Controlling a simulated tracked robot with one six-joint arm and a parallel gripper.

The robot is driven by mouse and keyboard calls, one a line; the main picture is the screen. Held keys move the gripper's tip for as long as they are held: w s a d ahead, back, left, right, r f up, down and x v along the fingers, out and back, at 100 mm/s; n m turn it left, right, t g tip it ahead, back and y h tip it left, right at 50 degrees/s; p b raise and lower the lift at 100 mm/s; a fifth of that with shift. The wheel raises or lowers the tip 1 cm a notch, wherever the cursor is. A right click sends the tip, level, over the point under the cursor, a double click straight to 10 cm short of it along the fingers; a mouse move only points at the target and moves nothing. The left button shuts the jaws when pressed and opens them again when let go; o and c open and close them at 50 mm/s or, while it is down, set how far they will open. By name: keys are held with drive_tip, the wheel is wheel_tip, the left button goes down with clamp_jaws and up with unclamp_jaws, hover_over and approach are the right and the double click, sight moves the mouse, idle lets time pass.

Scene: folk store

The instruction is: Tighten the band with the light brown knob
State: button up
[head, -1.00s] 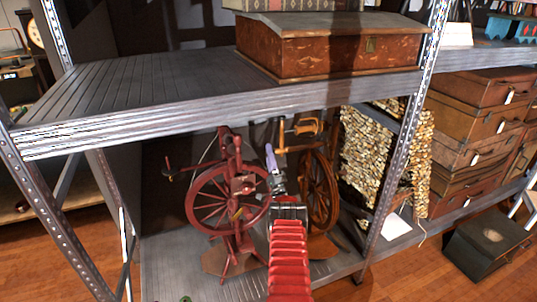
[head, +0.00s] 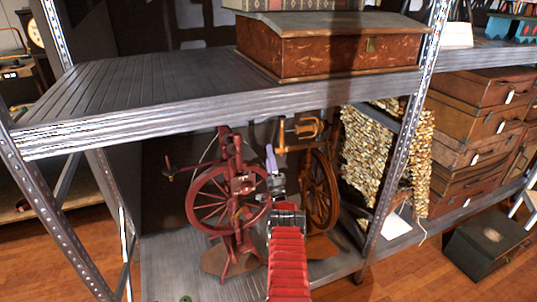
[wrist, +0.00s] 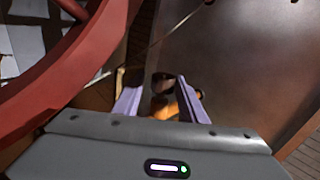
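A red spinning wheel (head: 228,206) stands on the lower shelf, and an orange-brown spinning wheel (head: 318,192) stands behind it to the right. My gripper (head: 271,158) is upright between them in the head view, with one pale purple finger showing clearly. In the wrist view my gripper (wrist: 162,104) has its two purple fingers apart. A light brown knob-like piece (wrist: 186,97) with a dark rounded end beside it shows between the fingertips. I cannot tell whether either finger touches it. A thin cord (wrist: 176,34) runs above it. The red wheel's rim (wrist: 62,62) is close on the left.
The upper shelf (head: 150,85) lies above my arm, with a brown wooden box (head: 340,52) on it. A metal post (head: 388,185) and a pebbly, beige hanging piece (head: 368,155) stand to the right. Stacked suitcases (head: 478,125) are farther right.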

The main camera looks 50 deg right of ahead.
drive_tip(key=shift+o, duration=0.7)
drive_tip(key=shift+r, duration=0.15)
drive_tip(key=v, duration=1.4)
drive_tip(key=shift+d, duration=0.1)
